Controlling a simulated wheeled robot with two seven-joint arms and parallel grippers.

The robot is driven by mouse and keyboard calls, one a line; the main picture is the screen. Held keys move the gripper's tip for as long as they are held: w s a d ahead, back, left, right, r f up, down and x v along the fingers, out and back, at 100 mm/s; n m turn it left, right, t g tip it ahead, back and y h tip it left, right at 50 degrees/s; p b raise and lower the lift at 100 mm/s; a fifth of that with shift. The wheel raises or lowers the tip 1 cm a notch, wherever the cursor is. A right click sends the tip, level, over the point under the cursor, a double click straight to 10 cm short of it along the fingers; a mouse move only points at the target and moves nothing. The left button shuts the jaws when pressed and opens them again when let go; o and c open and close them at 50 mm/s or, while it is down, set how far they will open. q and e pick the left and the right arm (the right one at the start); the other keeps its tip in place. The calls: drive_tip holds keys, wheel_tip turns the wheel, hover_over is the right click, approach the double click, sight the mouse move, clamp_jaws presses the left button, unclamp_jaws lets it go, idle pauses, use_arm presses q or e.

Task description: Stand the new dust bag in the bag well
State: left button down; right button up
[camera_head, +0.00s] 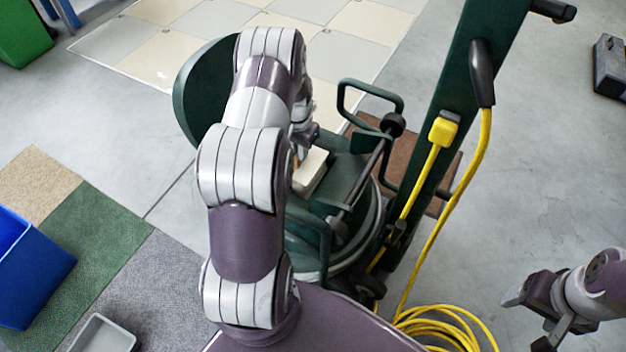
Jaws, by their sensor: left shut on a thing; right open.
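The new dust bag (311,170) is a pale cream block, partly hidden behind my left arm. My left gripper (299,158) is shut on it, though its fingertips are mostly hidden by my own forearm. The bag is at the top of the dark green floor machine (345,175), among its green frame bars. The bag well itself is hidden or cannot be made out, so I cannot tell whether the bag is inside it or above it. My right gripper (532,318) is open and empty at the lower right, apart from the machine.
The machine's tall green handle column (452,85) rises at right, with a yellow plug (443,131) and cable coiled on the floor (450,325). A blue bin (30,265) and grey tray (103,333) are at left.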

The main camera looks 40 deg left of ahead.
sight(300, 166)
use_arm(q)
wheel_tip(300, 166, down, 7)
drive_tip(key=b, duration=0.3)
drive_tip(key=shift+b, duration=0.3)
drive_tip(key=shift+r, duration=0.15)
drive_tip(key=c, duration=1.4)
unclamp_jaws()
drive_tip(key=shift+f, duration=0.2)
use_arm(e)
wheel_tip(300, 166, down, 4)
drive_tip(key=shift+f, duration=0.2)
